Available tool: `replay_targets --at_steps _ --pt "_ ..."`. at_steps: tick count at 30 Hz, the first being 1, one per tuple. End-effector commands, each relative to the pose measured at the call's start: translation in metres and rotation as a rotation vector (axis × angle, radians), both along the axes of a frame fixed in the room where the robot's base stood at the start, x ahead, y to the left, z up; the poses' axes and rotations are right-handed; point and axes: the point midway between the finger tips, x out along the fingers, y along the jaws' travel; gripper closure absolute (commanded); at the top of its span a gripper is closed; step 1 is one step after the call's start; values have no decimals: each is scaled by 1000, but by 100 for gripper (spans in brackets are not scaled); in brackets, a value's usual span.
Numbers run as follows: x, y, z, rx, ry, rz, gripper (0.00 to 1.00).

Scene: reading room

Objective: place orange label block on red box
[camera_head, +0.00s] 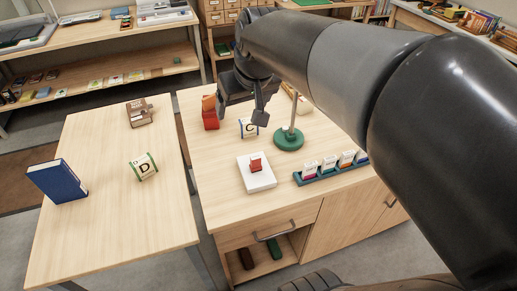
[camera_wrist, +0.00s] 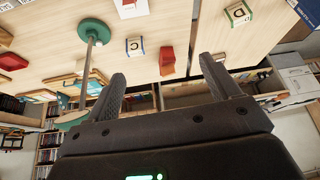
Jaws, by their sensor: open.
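A tray of label blocks (camera_head: 333,174) stands at the front right of the cabinet top in the head view. One upright white block (camera_head: 346,158) in it has an orange lower part. A red box-like object (camera_head: 210,112) stands at the back left of the cabinet top; it also shows in the wrist view (camera_wrist: 167,61). I cannot tell for sure which red thing is the red box. My gripper (camera_head: 252,109) is open and empty above the cabinet top; its fingers (camera_wrist: 165,85) show apart in the wrist view.
A green-based stand (camera_head: 289,139) with an upright rod rises beside my gripper. A white letter block (camera_head: 248,128) stands behind the slab. The left table holds a blue book (camera_head: 57,181), a D block (camera_head: 143,167) and a brown object (camera_head: 139,113).

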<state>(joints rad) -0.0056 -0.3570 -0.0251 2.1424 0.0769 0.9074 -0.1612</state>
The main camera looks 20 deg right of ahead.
Motion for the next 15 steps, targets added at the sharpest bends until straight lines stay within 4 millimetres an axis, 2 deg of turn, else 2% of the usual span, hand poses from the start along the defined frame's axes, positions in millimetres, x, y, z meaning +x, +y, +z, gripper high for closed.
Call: replay_targets --at_steps 1,6,10,15 --pt "-21 0 -3 0 -9 -13 19" --pt "-82 -1 -23 -6 -23 -59 19" --pt "-115 -3 -40 -9 -31 -88 19" --pt "-136 -4 -53 -12 -37 -107 19"
